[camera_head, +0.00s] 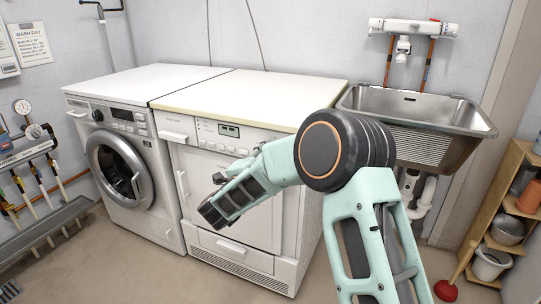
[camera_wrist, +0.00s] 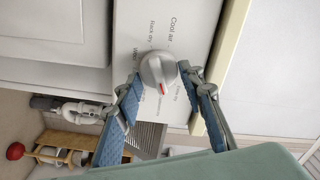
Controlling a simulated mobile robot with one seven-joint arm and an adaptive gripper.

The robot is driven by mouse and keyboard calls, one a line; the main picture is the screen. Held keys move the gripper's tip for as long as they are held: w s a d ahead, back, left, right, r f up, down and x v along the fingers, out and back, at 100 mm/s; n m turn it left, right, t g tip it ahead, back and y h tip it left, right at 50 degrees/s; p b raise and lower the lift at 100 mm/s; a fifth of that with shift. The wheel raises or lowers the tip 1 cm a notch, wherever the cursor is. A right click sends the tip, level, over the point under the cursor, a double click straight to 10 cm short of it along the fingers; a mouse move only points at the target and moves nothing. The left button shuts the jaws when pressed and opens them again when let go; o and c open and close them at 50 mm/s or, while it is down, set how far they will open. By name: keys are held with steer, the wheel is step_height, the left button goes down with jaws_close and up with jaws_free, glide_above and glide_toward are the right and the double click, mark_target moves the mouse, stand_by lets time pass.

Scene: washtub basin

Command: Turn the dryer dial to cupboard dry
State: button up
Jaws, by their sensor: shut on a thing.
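The dryer (camera_head: 235,230) is the white machine beside the sink in the head view. Its control panel carries a small display (camera_head: 229,131) and buttons. My arm covers part of its front, and I cannot make out the dial there. In the wrist view the round grey dial (camera_wrist: 157,68) sits on the white panel (camera_wrist: 195,25). Its red mark is at the lower edge, slightly right of centre. My gripper (camera_wrist: 161,75) is shut on the dial, one fingertip at each side. "Cool air" and "Rack dry" read above the dial; the labels below are too small to read surely.
A washing machine (camera_head: 125,160) with a round door stands left of the dryer. A metal sink (camera_head: 415,120) hangs to the right. A wooden shelf (camera_head: 500,210) with pots and a red plunger (camera_head: 447,291) are at far right.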

steer(key=shift+m, duration=1.2)
steer(key=shift+f, duration=0.1)
steer(key=o, duration=1.1)
steer(key=v, duration=1.2)
